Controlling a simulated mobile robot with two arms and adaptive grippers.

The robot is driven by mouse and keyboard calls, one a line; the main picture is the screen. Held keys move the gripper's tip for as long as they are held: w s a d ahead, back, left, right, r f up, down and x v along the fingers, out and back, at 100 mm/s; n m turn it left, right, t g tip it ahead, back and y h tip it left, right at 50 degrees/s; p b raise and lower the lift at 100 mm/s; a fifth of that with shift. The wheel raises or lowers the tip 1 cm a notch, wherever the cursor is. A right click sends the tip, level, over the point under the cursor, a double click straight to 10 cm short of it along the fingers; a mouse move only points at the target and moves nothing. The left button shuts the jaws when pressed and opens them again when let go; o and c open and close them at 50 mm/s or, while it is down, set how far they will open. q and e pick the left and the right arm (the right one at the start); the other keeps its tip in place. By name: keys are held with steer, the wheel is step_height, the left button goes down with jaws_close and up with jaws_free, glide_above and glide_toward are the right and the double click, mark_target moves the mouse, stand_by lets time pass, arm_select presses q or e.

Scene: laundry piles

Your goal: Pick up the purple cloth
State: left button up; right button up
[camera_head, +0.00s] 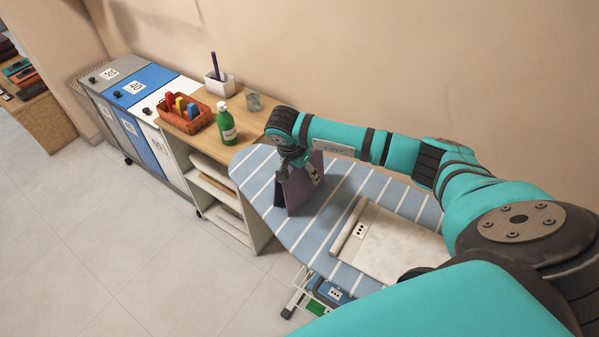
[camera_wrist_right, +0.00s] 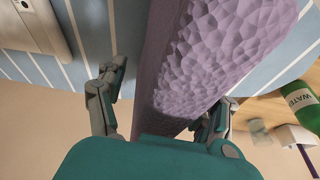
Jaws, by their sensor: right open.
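The purple cloth (camera_head: 299,187) stands as an upright folded shape on the blue striped ironing board (camera_head: 345,187). In the right wrist view the cloth (camera_wrist_right: 215,50) has a dimpled purple face and runs between the two fingers. My right gripper (camera_head: 299,170) is at the top of the cloth in the head view. In the right wrist view my right gripper (camera_wrist_right: 165,105) is open, with one finger on each side of the cloth and a gap on the left side. Whether the right finger touches the cloth cannot be told. My left gripper is not in view.
A cream cloth (camera_head: 395,243) lies on the board to the right. A green bottle (camera_head: 226,124), a red basket (camera_head: 184,118), a cup (camera_head: 254,102) and a white holder (camera_head: 220,86) stand on the wooden cart (camera_head: 263,91). Grey, blue and white bins (camera_head: 150,84) stand further left.

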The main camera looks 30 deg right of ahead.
steer(key=shift+f, duration=0.15)
steer(key=shift+f+b, duration=0.1)
steer(key=shift+b, duration=0.25)
steer(key=c, duration=1.3)
